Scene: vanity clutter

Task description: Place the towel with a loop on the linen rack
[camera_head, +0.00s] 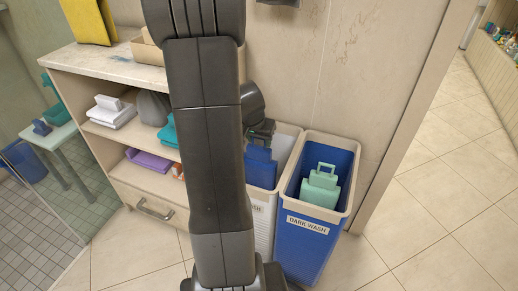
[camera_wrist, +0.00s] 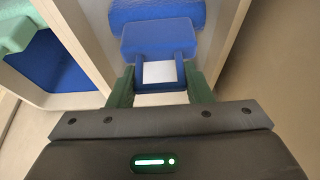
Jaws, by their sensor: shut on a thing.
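My gripper (camera_head: 262,131) is over the white bin. In the wrist view its two green fingers (camera_wrist: 162,88) are closed on the sides of the square loop of a blue towel (camera_wrist: 157,40). The blue towel (camera_head: 260,168) hangs below the gripper at the white bin's opening; I cannot tell whether it touches the bottom. A mint-green towel with a loop (camera_head: 320,186) sits in the blue bin, partly visible in the wrist view (camera_wrist: 14,25). A shelf unit (camera_head: 70,60), possibly the linen rack, stands left, holding a white towel with a handle-like loop (camera_head: 112,110).
The white bin (camera_head: 263,209) stands beside the blue bin (camera_head: 306,249), labelled DARK WASH. The shelves also hold a purple towel (camera_head: 148,161) and a teal towel (camera_head: 169,131). A glass panel is at left; tiled floor is clear at right.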

